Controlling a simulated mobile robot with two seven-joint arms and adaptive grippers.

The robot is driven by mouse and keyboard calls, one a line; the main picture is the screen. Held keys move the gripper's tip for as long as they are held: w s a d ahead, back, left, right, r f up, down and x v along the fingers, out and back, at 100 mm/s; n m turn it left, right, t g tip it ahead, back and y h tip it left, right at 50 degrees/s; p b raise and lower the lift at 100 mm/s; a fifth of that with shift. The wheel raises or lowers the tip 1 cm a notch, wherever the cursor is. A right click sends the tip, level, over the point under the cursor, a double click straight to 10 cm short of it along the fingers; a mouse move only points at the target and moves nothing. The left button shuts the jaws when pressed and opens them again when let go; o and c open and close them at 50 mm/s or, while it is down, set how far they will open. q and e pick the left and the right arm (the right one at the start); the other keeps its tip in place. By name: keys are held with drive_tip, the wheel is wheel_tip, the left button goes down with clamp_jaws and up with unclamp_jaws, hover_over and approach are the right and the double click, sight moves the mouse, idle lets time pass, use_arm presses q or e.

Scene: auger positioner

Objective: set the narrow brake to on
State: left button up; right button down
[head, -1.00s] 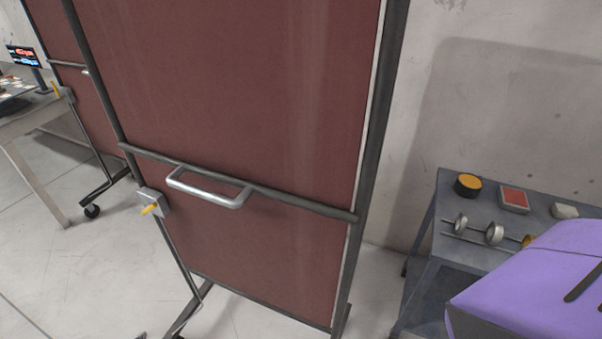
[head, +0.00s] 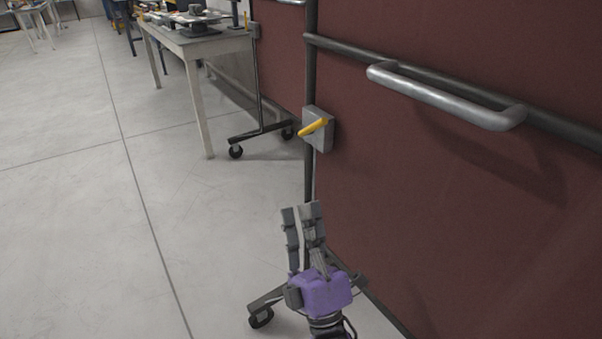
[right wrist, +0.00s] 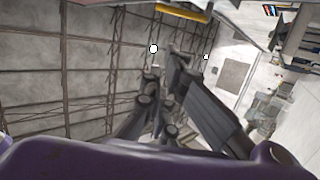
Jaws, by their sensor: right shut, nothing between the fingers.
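A yellow brake lever (head: 314,127) sits on a small grey box (head: 319,140) on the upright post of the near maroon screen, in the head view. The lever slants down to the left. A yellow bar that looks like this lever (right wrist: 183,13) shows at the top edge of the right wrist view. A second grey box (head: 254,31) with a yellow lever is on the screen behind. I cannot tell from labels which is the narrow brake. My right gripper (head: 303,210) is shut and empty, pointing up, below the near lever and apart from it. My left gripper is not in view.
A silver handle (head: 445,98) sticks out from the near maroon screen (head: 470,200), right of the lever. The screen's castered foot (head: 262,315) is beside my right gripper. A table (head: 195,45) stands behind. Open floor (head: 80,210) lies to the left.

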sight(317, 126)
drive_tip(key=w+d+x, duration=0.1)
drive_tip(key=d+x, duration=0.1)
drive_tip(key=x, duration=1)
drive_tip(key=shift+w+d+r+b, duration=0.15)
drive_tip(key=shift+w+d+b, duration=0.05)
drive_tip(key=shift+b, duration=0.1)
